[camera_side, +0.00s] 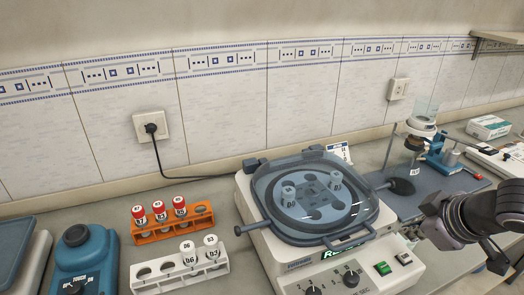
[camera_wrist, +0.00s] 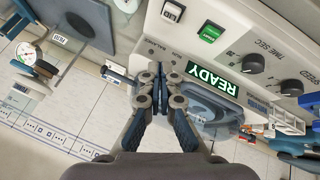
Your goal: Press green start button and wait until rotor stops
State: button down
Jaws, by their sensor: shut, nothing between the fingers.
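The centrifuge (camera_side: 262,238) is a white box with its grey-blue transparent lid down. The rotor (camera_side: 312,188) shows through the lid with numbered tubes in it; I cannot tell motion from one frame. The green start button (camera_side: 382,268) is on the front panel; it also shows in the wrist view (camera_wrist: 209,33). A white button (camera_side: 404,258) is beside it. The green display (camera_wrist: 213,81) reads READY. My gripper (camera_wrist: 159,72) is shut and empty, in front of the panel, apart from the green button. In the side view it is at the right, partly hidden by my wrist.
An orange rack (camera_side: 146,238) with red-capped tubes and a white rack (camera_side: 140,284) with white-capped tubes stand left of the centrifuge. A blue device (camera_side: 92,262) is farther left. Two knobs (camera_side: 351,278) are left of the buttons.

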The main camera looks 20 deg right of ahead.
aim_at(386, 269)
jog(key=a+r, duration=0.1)
jog(key=a+r+n+t, duration=0.1)
jog(key=a+r+t, duration=0.1)
jog(key=a, duration=0.1)
jog(key=shift+s+r+h, duration=0.3)
jog(key=shift+r, duration=0.1)
jog(key=shift+f, duration=4.45)
jog(key=shift+f, duration=0.4)
